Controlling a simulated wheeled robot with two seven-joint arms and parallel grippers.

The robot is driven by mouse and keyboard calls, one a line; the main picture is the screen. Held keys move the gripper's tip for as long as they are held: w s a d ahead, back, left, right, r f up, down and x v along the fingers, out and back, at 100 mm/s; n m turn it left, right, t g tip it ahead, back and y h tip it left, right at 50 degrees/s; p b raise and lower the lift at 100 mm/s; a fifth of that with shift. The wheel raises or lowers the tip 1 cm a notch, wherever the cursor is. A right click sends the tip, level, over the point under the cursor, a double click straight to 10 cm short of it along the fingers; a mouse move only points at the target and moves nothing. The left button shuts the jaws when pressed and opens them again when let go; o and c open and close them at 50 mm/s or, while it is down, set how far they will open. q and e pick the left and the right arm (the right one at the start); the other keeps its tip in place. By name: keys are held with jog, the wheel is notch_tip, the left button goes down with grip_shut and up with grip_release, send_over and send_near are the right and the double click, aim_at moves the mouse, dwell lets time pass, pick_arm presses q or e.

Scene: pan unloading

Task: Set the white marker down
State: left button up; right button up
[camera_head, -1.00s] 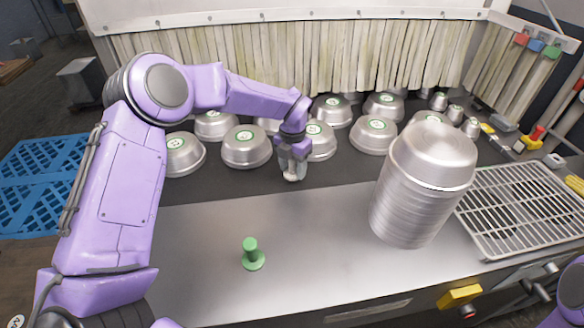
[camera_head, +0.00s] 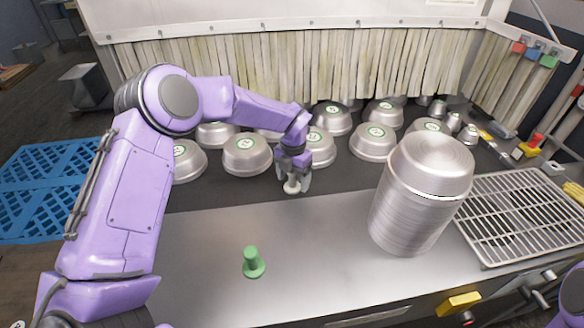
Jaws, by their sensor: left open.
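The white marker (camera_head: 291,187) stands on the dark belt close to its front edge, at the middle of the head view. My left gripper (camera_head: 292,184) is open, with its fingers around or just above the marker; I cannot tell whether they touch it. The fingers partly hide the marker. My right gripper is not in view.
Several upturned metal pans (camera_head: 247,153) cover the belt behind my gripper. A tall pan stack (camera_head: 410,215) stands on the steel counter (camera_head: 210,270) at right, beside a wire rack (camera_head: 525,215). The counter's middle is clear.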

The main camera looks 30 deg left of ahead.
pick_arm(q)
notch_tip(320, 180, up, 11)
jog(key=b, duration=0.2)
jog(key=shift+f+b, duration=0.15)
jog(key=shift+b, duration=0.2)
jog(key=shift+r, duration=0.3)
dwell(1.7)
